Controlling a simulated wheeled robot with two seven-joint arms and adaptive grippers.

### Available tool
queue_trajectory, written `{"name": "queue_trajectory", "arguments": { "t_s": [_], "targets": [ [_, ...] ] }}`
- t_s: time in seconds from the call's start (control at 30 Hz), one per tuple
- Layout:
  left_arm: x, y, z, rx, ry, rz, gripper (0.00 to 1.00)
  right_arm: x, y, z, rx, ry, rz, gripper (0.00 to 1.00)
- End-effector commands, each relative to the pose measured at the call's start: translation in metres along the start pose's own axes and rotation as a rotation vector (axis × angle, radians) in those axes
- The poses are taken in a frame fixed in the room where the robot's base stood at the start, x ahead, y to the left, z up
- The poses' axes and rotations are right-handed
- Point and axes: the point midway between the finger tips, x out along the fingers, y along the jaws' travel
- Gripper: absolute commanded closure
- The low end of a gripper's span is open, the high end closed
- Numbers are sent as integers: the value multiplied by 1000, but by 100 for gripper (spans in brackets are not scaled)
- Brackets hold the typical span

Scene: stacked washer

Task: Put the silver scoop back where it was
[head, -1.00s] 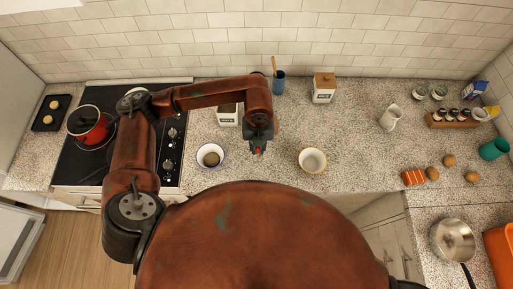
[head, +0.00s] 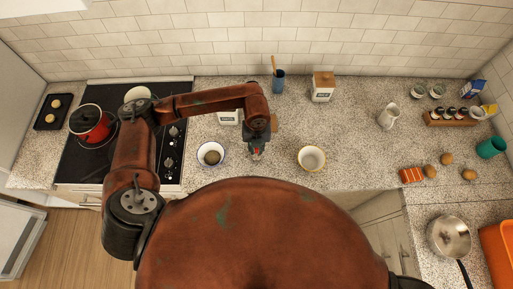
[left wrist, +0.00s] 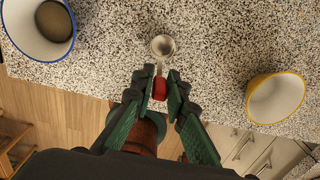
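The silver scoop (left wrist: 162,46) shows in the left wrist view, with its round bowl pointing away from me and its red handle toward me. My left gripper (left wrist: 159,82) has its fingers close on either side of the red handle and appears shut on it. In the head view the left gripper (head: 256,150) is at the front part of the counter, between two bowls, with a bit of red at its tips. Whether the scoop touches the counter is unclear. My right gripper is not in view.
A blue-rimmed bowl (head: 210,154) with something brownish inside stands left, a yellow-rimmed bowl (head: 311,158) right. A white canister (head: 229,118) is partly behind my arm; a lidded canister (head: 322,88) and blue utensil cup (head: 278,82) stand behind. A red pot (head: 90,122) is on the stove.

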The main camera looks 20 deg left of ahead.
Motion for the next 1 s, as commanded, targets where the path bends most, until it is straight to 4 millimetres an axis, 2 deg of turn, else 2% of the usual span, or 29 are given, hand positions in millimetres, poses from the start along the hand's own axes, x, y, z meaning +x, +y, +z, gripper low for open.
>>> {"name": "queue_trajectory", "arguments": {
  "t_s": [0.2,0.57,0.67,1.0],
  "targets": [
    [-1,0,0,0,-1,0,72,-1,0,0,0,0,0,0],
    [-7,0,1,0,-2,-1,72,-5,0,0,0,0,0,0],
    [-19,-1,1,1,-4,-2,72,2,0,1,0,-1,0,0],
    [-89,0,1,0,-4,-2,72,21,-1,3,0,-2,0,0]
  ]
}}
